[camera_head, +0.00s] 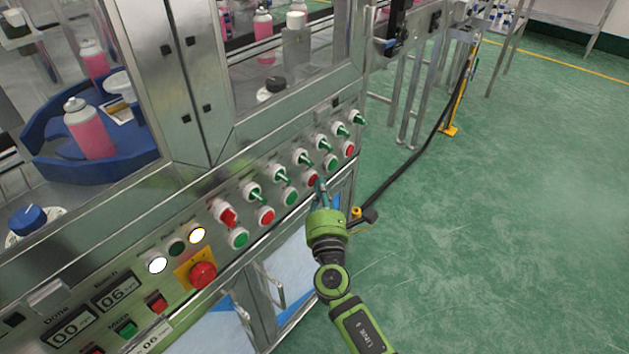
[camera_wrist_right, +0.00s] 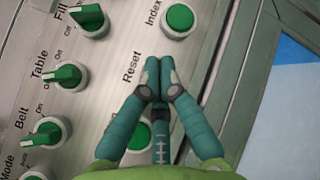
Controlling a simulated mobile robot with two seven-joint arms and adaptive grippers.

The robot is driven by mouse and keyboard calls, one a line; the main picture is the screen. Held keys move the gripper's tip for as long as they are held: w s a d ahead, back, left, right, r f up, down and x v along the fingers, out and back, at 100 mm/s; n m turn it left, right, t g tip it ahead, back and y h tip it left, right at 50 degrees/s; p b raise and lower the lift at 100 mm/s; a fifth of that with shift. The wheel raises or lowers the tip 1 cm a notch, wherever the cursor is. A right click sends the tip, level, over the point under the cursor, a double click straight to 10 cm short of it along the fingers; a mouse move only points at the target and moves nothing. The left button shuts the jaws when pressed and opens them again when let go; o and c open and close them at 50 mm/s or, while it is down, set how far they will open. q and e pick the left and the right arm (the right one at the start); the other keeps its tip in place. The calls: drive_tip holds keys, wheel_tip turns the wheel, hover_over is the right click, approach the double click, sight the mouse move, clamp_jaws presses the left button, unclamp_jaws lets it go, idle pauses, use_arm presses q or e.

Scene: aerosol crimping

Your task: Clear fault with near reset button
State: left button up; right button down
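A row of red and green push buttons runs along the sloping front panel (camera_head: 203,207). My right gripper (camera_head: 320,187) is over this row, its fingertips at a red button (camera_head: 311,179) that they partly cover. In the right wrist view the gripper (camera_wrist_right: 160,63) has its two fingers together and nothing shows between them. The printed label Reset (camera_wrist_right: 132,66) is just left of the fingertips; the button by it is hidden behind the fingers. Whether they touch it I cannot tell. A green button (camera_wrist_right: 179,19) labelled Index is beyond the tips. My left gripper is not in view.
Other red buttons (camera_head: 266,216) (camera_head: 349,149) and green switches (camera_head: 302,158) are close by. Green floor (camera_head: 500,210) is open at right.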

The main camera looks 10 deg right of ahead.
drive_tip(key=shift+w+a, duration=0.1)
idle(0.5)
drive_tip(key=shift+s+d, duration=0.5)
drive_tip(key=shift+s, duration=0.15)
drive_tip(key=shift+s+d+p, duration=0.2)
drive_tip(key=shift+s+d, duration=0.6)
drive_tip(key=shift+s, duration=0.2)
drive_tip(key=shift+s+d+p, duration=0.2)
drive_tip(key=shift+s+d, duration=0.55)
drive_tip(key=shift+s, duration=0.2)
